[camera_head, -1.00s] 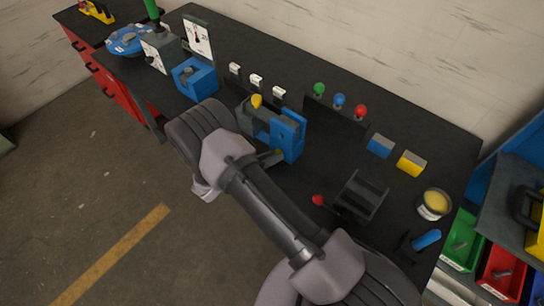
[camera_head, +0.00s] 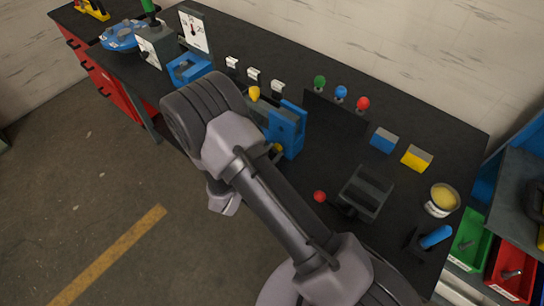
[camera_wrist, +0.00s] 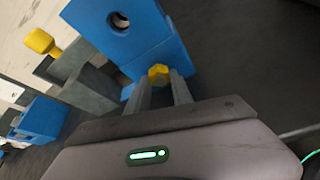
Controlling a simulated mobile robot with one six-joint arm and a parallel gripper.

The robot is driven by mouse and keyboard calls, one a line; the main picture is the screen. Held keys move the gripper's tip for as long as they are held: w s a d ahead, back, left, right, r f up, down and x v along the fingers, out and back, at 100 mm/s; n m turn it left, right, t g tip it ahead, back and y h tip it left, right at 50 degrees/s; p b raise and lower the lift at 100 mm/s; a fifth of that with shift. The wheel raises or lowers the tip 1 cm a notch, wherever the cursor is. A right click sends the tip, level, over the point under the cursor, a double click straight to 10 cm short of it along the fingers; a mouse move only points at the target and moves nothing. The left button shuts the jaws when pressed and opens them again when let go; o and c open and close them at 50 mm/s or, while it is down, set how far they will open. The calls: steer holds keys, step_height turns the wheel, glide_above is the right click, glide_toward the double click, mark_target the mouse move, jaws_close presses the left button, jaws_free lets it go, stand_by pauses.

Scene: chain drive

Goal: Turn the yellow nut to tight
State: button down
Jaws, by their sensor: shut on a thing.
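The yellow nut (camera_wrist: 158,72) sits at the lower part of the blue upright block (camera_wrist: 150,45), between my fingertips in the wrist view. My gripper (camera_wrist: 161,84) is shut on the nut, one grey finger on each side. In the head view a bit of the nut (camera_head: 277,148) shows low on the blue block (camera_head: 290,132), just beside my arm. My arm hides the fingers there. How far the nut is turned cannot be told.
A grey vise-like part with a yellow knob (camera_head: 254,93) stands left of the blue block. Green, blue and red knobs (camera_head: 341,93) stand behind to the right. A red-tipped lever (camera_head: 319,196) and grey bracket (camera_head: 365,192) lie right of my arm. Bins stand far right.

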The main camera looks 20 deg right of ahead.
steer(key=m+t+b, duration=0.1)
steer(key=b, duration=0.2)
steer(key=f+m+t+b, duration=0.1)
steer(key=m+b, duration=0.1)
steer(key=b, duration=0.1)
steer(key=shift+s+m+y+b, duration=0.15)
steer(key=shift+m+y+b, duration=0.15)
steer(key=shift+y+b, duration=0.1)
steer(key=b, duration=0.1)
steer(key=m+t+b, duration=0.1)
steer(key=b, duration=0.1)
steer(key=shift+d+r+m, duration=0.1)
steer(key=shift+r+m, duration=0.1)
steer(key=shift+m, duration=0.1)
steer(key=shift+r, duration=0.1)
steer(key=c, duration=1.1)
jaws_free()
steer(key=p+v, duration=0.3)
steer(key=v, duration=1.4)
steer(key=shift+s+r+p, duration=0.1)
steer(key=shift+s+p, duration=0.25)
steer(key=shift+p, duration=0.05)
